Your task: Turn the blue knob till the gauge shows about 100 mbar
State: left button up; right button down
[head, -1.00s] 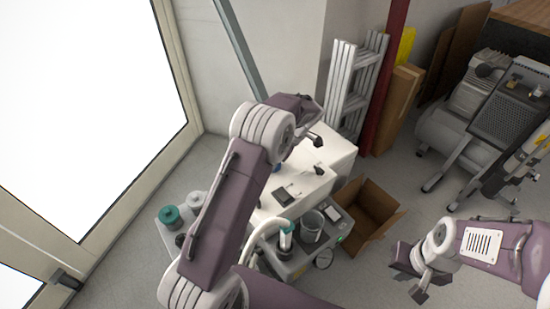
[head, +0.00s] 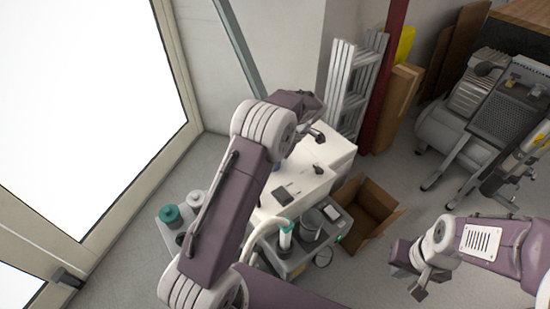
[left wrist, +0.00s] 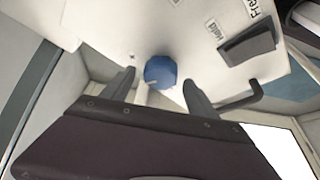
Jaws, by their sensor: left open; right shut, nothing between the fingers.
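The blue knob (left wrist: 160,72) sits on a white panel in the left wrist view. My left gripper (left wrist: 157,80) is open, with one finger on each side of the knob in that view; a gap shows on both sides. In the head view my left gripper (head: 319,152) is over the white unit (head: 340,153), and my arm hides part of it. My right gripper (head: 416,277) is shut and empty, low at the right, away from the unit.
A dark handle (left wrist: 248,44) and printed labels are on the panel right of the knob. An open cardboard box (head: 367,207) stands beside the cart. A ladder (head: 352,85) leans behind, and a compressor (head: 455,130) stands right. Floor is clear between box and compressor.

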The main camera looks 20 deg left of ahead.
pick_arm(q)
jog(key=p+v, duration=0.2)
jog(key=v, duration=0.5)
jog(key=shift+r+p, duration=0.25)
jog(key=shift+p, duration=0.15)
jog(key=shift+d, duration=0.15)
